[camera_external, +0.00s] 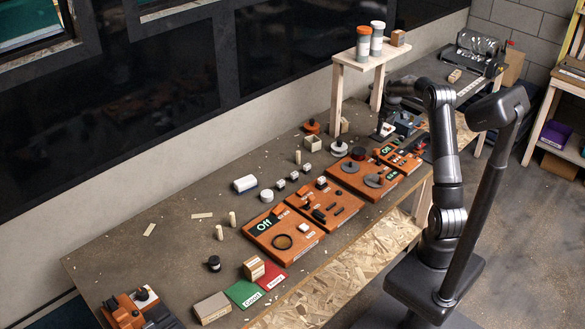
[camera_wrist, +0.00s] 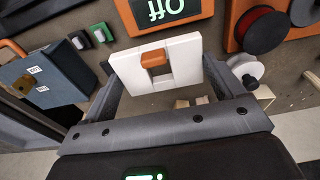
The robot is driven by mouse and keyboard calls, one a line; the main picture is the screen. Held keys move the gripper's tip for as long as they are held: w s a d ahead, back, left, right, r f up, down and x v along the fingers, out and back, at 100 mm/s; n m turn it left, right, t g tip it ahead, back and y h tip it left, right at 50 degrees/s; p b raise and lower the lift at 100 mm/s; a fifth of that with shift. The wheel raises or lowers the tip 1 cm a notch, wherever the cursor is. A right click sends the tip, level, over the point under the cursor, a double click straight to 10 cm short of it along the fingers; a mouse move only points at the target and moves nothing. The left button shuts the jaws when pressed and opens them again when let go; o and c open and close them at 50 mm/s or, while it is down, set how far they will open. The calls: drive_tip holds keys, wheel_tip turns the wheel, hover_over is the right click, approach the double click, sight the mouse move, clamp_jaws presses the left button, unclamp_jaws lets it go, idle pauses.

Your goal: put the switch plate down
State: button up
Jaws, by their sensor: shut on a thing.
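The switch plate (camera_wrist: 184,70) is a white plate with an orange rocker at its centre. In the wrist view it spans the space between the two grey fingers of my gripper (camera_wrist: 160,72), which is shut on it. Beyond it lies a brown surface, and the gap under the plate cannot be judged. In the external view my gripper (camera_external: 384,129) is low over the far part of the bench, below the wooden shelf; the plate is too small there to make out clearly.
A blue-grey box (camera_wrist: 38,80) with tags is left of the plate. An orange panel (camera_wrist: 168,12) with an "Off" display lies beyond it. A red spool (camera_wrist: 264,30) and a white spool (camera_wrist: 244,68) are at right. The bench (camera_external: 170,260) has bare room at the near left.

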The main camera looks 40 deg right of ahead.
drive_tip(key=w+a, duration=0.4)
drive_tip(key=a, duration=0.1)
drive_tip(key=w+a, duration=0.5)
drive_tip(key=a, duration=0.1)
drive_tip(key=w+a, duration=0.4)
drive_tip(key=a, duration=0.2)
drive_tip(key=shift+w+a, duration=0.1)
drive_tip(key=shift+w, duration=0.05)
drive_tip(key=w+a, duration=0.3)
drive_tip(key=a, duration=0.7)
drive_tip(key=w+a, duration=0.4)
drive_tip(key=a, duration=0.7)
hover_over(271, 172)
drive_tip(key=f, duration=0.6)
drive_tip(key=shift+s+d+f, duration=0.1)
drive_tip(key=shift+s+f, duration=0.2)
drive_tip(key=shift+s, duration=0.05)
drive_tip(key=shift+w+a+f, duration=0.1)
drive_tip(key=shift+a+f, duration=0.1)
drive_tip(key=shift+f, duration=1.9)
drive_tip(key=shift+f, duration=0.1)
drive_tip(key=o, duration=0.6)
drive_tip(key=shift+c, duration=0.2)
drive_tip(key=shift+o, duration=1.2)
